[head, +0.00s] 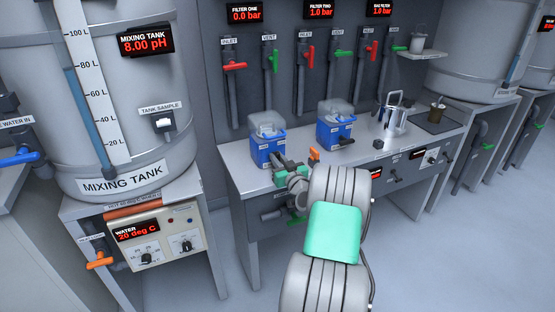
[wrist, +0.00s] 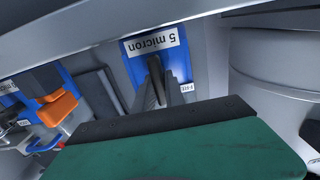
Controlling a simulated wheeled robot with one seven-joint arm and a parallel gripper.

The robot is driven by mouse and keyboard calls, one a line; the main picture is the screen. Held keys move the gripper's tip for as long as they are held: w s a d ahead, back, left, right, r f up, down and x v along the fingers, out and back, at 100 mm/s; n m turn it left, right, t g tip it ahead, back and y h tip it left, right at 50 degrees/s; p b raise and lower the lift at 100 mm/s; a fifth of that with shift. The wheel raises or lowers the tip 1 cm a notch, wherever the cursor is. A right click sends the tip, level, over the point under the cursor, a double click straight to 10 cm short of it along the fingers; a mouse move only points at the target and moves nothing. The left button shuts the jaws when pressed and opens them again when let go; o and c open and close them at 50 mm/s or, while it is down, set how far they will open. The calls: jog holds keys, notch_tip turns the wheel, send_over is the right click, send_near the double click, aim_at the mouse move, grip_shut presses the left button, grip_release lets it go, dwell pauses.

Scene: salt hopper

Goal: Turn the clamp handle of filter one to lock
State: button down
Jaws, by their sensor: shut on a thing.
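Filter one (head: 268,150) is a clear-topped blue unit on the bench, under the display reading 0.0 bar. Its blue front with a "5 micron" label (wrist: 152,41) shows upside down in the wrist view. My gripper (head: 279,171) is at the lower front of this unit. In the wrist view the fingers (wrist: 160,85) are close together against the blue front.
Red and green valve handles hang on the wall behind. A metal jug-like vessel (head: 395,118) stands farther right on the bench. The mixing tank (head: 125,140) is at left.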

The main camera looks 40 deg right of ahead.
jog(key=shift+m, duration=0.3)
jog(key=m+b, duration=0.1)
jog(key=m, duration=0.2)
jog(key=shift+d, duration=0.15)
jog(key=m, duration=0.5)
jog(key=shift+s+d+f+b, duration=0.1)
jog(key=shift+b, duration=0.25)
jog(key=m, duration=0.4)
jog(key=shift+d+p, duration=0.1)
jog(key=shift+p, duration=0.25)
jog(key=shift+f+m+p, duration=0.2)
jog(key=shift+m+p, duration=0.25)
jog(key=shift+m, duration=1.95)
jog(key=c, duration=1.4)
grip_release()
